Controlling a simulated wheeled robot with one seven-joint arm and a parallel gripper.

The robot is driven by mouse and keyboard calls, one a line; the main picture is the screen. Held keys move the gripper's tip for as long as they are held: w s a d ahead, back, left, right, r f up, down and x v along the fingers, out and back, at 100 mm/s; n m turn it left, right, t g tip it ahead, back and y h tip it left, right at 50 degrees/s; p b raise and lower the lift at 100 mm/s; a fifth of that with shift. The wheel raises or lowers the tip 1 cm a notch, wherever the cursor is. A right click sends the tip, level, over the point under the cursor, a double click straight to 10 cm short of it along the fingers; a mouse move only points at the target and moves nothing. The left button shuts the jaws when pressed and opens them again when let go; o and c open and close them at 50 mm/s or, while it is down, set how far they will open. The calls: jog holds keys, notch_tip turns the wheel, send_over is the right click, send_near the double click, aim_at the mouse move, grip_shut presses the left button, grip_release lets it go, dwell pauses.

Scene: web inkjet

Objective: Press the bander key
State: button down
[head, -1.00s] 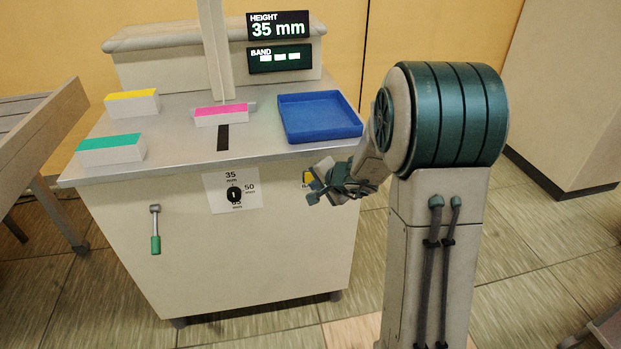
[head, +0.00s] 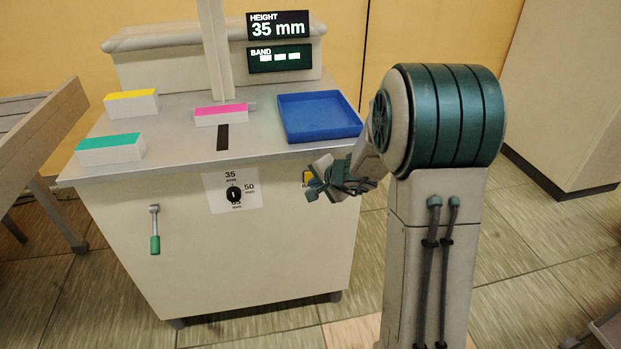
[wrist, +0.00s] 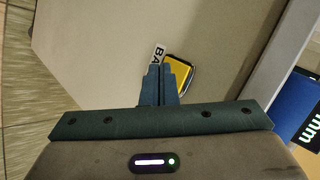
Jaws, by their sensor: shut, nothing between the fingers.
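The bander key is a yellow button (wrist: 180,72) in a dark rim on the front panel of the machine. A white label reading "BA" (wrist: 157,54) sits beside it. In the wrist view my gripper (wrist: 160,68) is shut and empty, with its fingertips over the left part of the key and the label's edge. I cannot tell whether the fingertips touch the key. In the head view my gripper (head: 312,182) is at the right of the front panel and hides most of the key. A sliver of yellow (head: 308,176) shows beside it.
A dial (head: 234,194) and a green-handled lever (head: 155,230) are on the front panel to the left. On top are a blue tray (head: 320,117) and pink (head: 221,115), yellow (head: 132,103) and green-topped (head: 110,149) stacks. The displays show "HEIGHT 35 mm" (head: 278,26) and "BAND" (head: 280,59).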

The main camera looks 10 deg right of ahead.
jog(key=shift+w, duration=0.4)
dwell(0.3)
jog(key=shift+s, duration=0.1)
jog(key=shift+s+b, duration=0.7)
jog(key=shift+s, duration=0.05)
jog(key=s+b, duration=0.2)
jog(key=s, duration=0.3)
jog(key=shift+r, duration=0.1)
dwell(0.7)
